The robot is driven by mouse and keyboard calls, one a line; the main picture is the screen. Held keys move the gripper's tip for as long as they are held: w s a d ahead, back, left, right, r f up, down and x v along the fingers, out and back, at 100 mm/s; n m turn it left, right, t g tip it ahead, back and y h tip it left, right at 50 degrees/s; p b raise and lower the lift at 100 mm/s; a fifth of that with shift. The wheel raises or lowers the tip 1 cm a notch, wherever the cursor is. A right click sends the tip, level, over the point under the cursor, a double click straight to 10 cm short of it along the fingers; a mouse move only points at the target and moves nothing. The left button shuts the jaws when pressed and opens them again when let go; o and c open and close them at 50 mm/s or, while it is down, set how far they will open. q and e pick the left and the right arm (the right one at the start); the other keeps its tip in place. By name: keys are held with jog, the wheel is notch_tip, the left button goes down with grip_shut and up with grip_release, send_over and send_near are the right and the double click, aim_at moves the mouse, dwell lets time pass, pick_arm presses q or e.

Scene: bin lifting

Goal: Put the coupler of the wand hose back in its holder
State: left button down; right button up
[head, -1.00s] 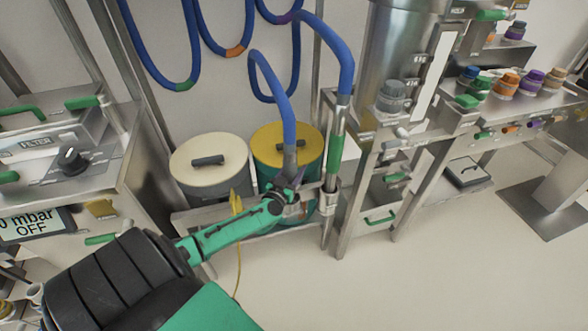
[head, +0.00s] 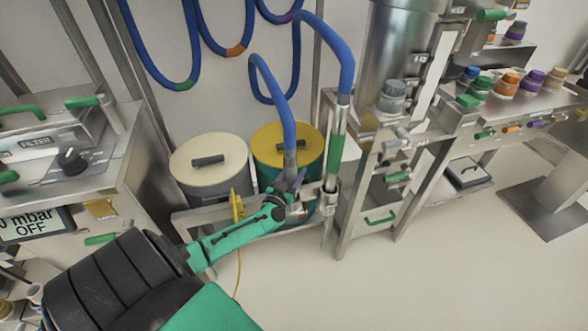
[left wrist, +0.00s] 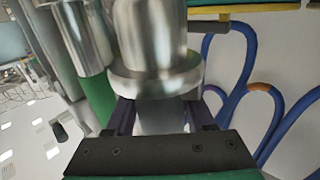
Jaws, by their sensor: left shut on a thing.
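The coupler (head: 290,160) is a grey metal end on a blue hose, in the middle of the head view. My left gripper (head: 295,188) is shut on it, and the coupler stands about upright. In the left wrist view the shiny coupler (left wrist: 150,45) has a wide collar just above my left gripper's fingers (left wrist: 158,117), which lie on both sides of its narrower part. A metal fitting (head: 298,212) on the rail shows just below the gripper; I cannot tell whether the coupler touches it. The coupler's lower end is hidden. My right gripper is not in view.
A wand tube with a green band (head: 336,155) stands close right of the coupler. A white-lidded drum (head: 190,165) and a yellow-lidded drum (head: 270,135) stand behind the rail. A control cabinet (head: 130,165) is at left, a steel frame (head: 350,215) at right. The floor in front is clear.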

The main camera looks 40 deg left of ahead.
pick_arm(q)
jog(key=shift+f, duration=0.3)
jog(key=shift+f+b, duration=1)
jog(key=shift+f, duration=0.15)
jog(key=shift+f, duration=0.1)
jog(key=shift+f, duration=0.4)
jog(key=shift+f+b, duration=0.1)
jog(key=shift+b, duration=0.2)
jog(key=shift+f, duration=0.35)
jog(key=shift+f+b, duration=0.25)
jog(key=shift+b, duration=0.05)
